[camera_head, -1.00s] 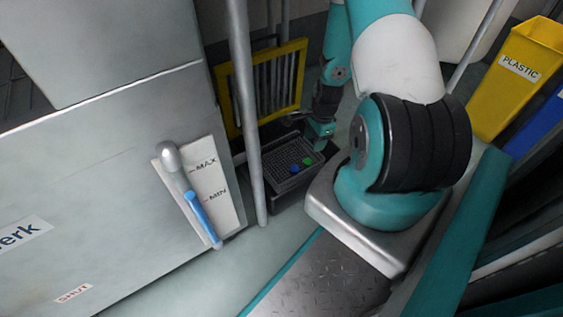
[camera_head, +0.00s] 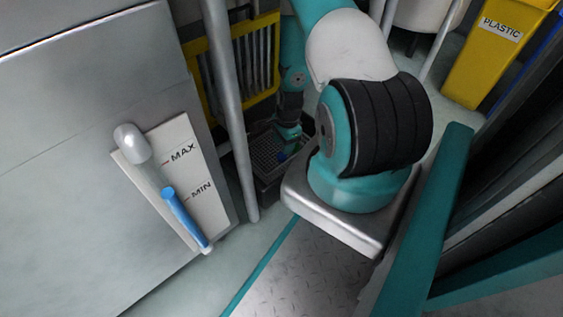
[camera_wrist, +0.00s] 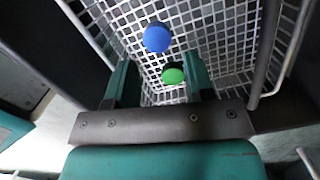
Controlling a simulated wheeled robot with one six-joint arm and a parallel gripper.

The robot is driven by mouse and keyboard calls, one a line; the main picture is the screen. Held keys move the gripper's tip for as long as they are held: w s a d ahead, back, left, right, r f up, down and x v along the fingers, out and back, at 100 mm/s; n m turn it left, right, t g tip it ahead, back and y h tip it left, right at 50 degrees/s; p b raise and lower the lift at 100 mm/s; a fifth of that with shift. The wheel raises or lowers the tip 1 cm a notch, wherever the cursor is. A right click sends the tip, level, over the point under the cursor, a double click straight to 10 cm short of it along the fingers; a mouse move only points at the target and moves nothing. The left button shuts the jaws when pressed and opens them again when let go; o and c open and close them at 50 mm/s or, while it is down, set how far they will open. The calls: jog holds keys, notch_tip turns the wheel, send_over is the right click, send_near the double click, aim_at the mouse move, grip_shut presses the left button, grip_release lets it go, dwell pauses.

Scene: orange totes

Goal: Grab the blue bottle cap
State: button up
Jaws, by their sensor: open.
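The blue bottle cap (camera_wrist: 157,37) is a round disc in a wire basket (camera_wrist: 222,22), seen in the wrist view a little beyond my fingertips. A green cap (camera_wrist: 173,73) is nearer and shows between my two teal fingers. My gripper (camera_wrist: 160,62) is open with nothing held. In the head view, my gripper (camera_head: 289,138) is low over the dark basket (camera_head: 265,150). A bit of blue (camera_head: 282,156) shows just below it there, while the green cap is hidden.
A yellow frame (camera_head: 190,75) with grey bars stands behind the basket. A grey vertical pole (camera_head: 228,100) is left of it. A metal cabinet with a blue-and-grey level gauge (camera_head: 180,210) is further left. A yellow plastic bin (camera_head: 490,60) stands at upper right.

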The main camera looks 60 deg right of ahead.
aim_at(282, 156)
jog(key=shift+a+f+b, duration=0.2)
jog(key=shift+f+b, duration=1.05)
jog(key=shift+f, duration=0.15)
jog(key=shift+a+f+b, duration=0.2)
jog(key=shift+f+b, duration=1.05)
jog(key=shift+f, duration=0.1)
jog(key=shift+r, duration=0.1)
jog(key=c, duration=0.7)
